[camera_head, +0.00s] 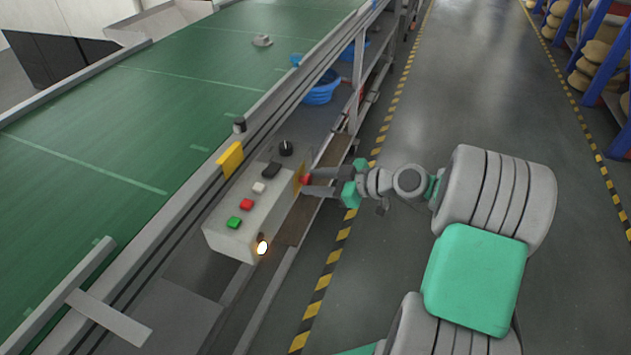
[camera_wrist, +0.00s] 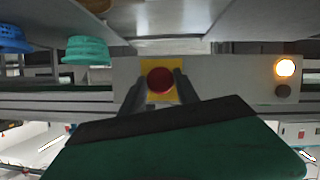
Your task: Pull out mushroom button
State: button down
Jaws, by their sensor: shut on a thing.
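The red mushroom button (camera_wrist: 161,80) sits on a yellow plate (camera_wrist: 145,72) on the side of the grey control box (camera_wrist: 225,78). In the head view the button (camera_head: 305,179) shows small at the box's right side. My gripper (camera_wrist: 160,84) has its two dark fingers on either side of the button and is shut on it. In the head view my gripper (camera_head: 308,182) reaches in from the right, its fingertips at the button. The fingers hide part of the yellow plate. I cannot tell whether the button is in or out.
The box top carries a green button (camera_head: 234,222), a red button (camera_head: 246,204), a white button (camera_head: 259,187) and a black knob (camera_head: 286,148). A lamp (camera_head: 263,247) glows at its front. A green conveyor (camera_head: 100,130) runs along the left. Open floor (camera_head: 480,90) lies right.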

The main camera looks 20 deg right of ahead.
jog(key=shift+s+d+f+b, duration=0.25)
jog(key=shift+d+b, duration=0.15)
jog(key=shift+b, duration=0.3)
jog(key=shift+r, duration=0.2)
jog(key=c, duration=1.1)
grip_release()
jog(key=shift+s+d, duration=0.15)
jog(key=shift+d, duration=0.05)
jog(key=shift+c, duration=0.2)
jog(key=shift+o, duration=1.2)
jog(key=shift+a, duration=0.1)
jog(key=v, duration=0.7)
jog(key=shift+s+d+r, duration=0.2)
jog(key=shift+d, duration=0.1)
